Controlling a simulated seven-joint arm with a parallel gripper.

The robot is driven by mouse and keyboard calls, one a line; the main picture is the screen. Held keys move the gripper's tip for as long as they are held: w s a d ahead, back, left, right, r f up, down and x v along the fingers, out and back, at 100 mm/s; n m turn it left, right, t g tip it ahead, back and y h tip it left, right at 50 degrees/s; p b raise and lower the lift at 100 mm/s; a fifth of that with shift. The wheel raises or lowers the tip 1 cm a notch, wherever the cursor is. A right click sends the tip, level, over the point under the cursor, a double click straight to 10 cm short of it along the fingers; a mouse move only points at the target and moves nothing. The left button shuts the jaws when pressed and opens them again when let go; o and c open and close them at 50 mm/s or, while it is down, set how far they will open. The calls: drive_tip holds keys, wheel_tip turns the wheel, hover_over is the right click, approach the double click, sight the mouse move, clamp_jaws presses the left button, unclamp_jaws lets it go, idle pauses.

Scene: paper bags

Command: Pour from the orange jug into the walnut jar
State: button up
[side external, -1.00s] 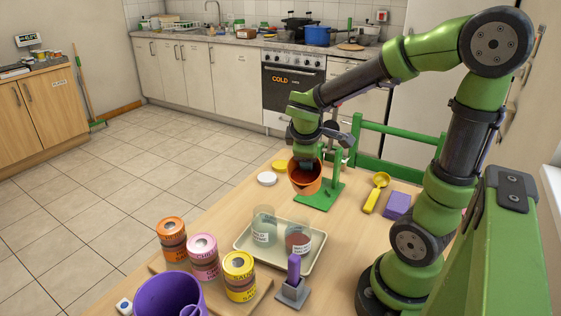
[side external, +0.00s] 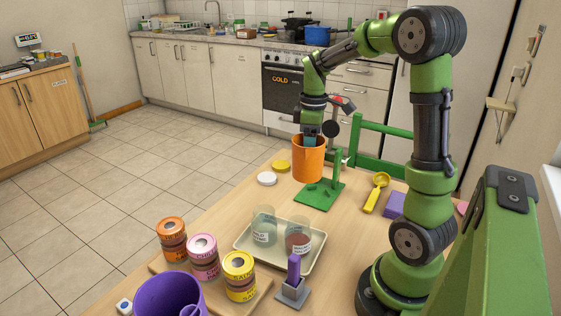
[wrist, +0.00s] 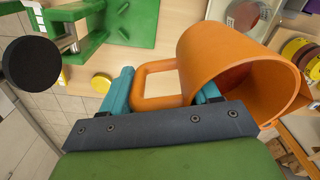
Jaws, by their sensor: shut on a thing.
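The orange jug (side external: 309,163) is upright near the table's far edge, beside and behind a green stand (side external: 318,197). My gripper (side external: 311,137) is at the jug's top; in the wrist view its teal fingers (wrist: 163,90) are shut on the jug's handle. The wrist view shows the jug (wrist: 215,55) with reddish-brown contents inside. I cannot tell whether its base touches the table. Two clear glass jars stand on a beige tray (side external: 283,262): a left jar (side external: 264,224) that looks empty and a right jar (side external: 298,238) with brown contents. Their labels are too small to read, so I cannot tell which is walnut.
A purple-handled tool (side external: 293,270) stands before the tray. A yellow scoop (side external: 375,194) and purple block (side external: 396,205) lie right.

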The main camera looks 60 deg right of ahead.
drive_tip(key=shift+d+r, duration=0.1)
drive_tip(key=w+d+r, duration=0.2)
drive_tip(key=d+r, duration=0.2)
drive_tip(key=d, duration=0.1)
drive_tip(key=shift+d, duration=0.25)
